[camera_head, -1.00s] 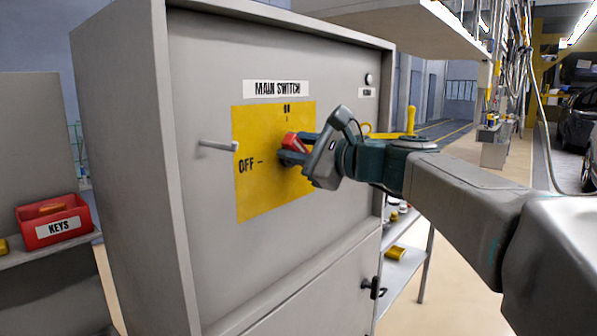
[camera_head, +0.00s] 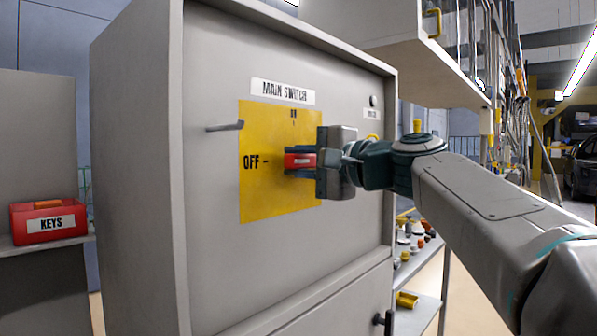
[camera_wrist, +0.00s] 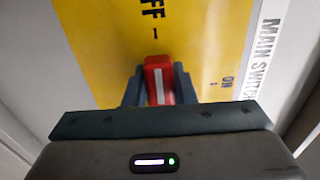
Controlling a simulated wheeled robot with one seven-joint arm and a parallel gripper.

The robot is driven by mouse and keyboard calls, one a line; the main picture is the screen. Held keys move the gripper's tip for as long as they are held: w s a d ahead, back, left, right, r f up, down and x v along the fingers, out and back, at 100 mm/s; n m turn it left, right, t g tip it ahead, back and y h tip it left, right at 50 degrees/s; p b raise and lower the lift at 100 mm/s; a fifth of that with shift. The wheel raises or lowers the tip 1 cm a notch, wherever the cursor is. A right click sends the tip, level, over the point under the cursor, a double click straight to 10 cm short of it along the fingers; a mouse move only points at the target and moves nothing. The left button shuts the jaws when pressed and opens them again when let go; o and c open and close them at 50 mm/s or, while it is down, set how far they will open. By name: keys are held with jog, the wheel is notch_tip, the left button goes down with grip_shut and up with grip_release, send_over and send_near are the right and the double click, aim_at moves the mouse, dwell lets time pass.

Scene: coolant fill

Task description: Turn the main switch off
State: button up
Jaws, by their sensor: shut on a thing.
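The main switch is a red handle (camera_head: 300,160) with a pale stripe, on a yellow plate (camera_head: 262,200) on the grey cabinet's front. The plate carries an OFF mark at its left and an ON mark at its top. My gripper (camera_head: 303,161) is shut on the red handle, with a finger on either side of it. In the head view the handle lies about level and points toward the OFF mark. In the wrist view the red handle (camera_wrist: 158,82) stands between the two fingers (camera_wrist: 157,88), in line with the dash beside OFF.
A peg (camera_head: 225,126) sticks out of the cabinet left of the plate. A red KEYS box (camera_head: 48,222) sits on a shelf at the left. The cabinet door handle (camera_head: 384,322) is below. A shelf with small parts (camera_head: 410,240) stands behind my arm at the right.

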jog(key=shift+f, duration=0.15)
dwell(0.4)
jog(key=o, duration=1)
jog(key=shift+s+d, duration=0.1)
jog(key=v, duration=1.3)
jog(key=shift+s+d+b, duration=0.2)
jog(key=shift+b, duration=0.15)
jog(key=shift+w, duration=0.1)
